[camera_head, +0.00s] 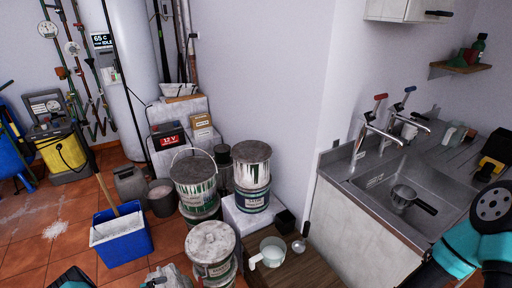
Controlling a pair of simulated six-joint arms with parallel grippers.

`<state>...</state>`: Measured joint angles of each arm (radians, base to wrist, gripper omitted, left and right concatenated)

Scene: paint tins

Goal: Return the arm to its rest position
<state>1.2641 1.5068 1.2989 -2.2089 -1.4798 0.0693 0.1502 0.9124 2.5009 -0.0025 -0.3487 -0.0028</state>
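Parts of my two arms show at the frame's edges. A teal and black link of my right arm fills the lower right corner, in front of the sink counter. A small teal and black piece, probably of my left arm, shows at the bottom edge on the left. The fingertips of both grippers are out of view, so I cannot see whether they hold anything. Paint tins stand in the middle: one with a raised handle (195,172), one on a white block (251,170), and one in front (211,245).
A blue tub (125,245) stands on the tiled floor. A white jug (270,252) sits on a wooden surface (312,268) at the front. A sink (440,185) holding a pan (404,195) is at the right. Open floor lies at the left.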

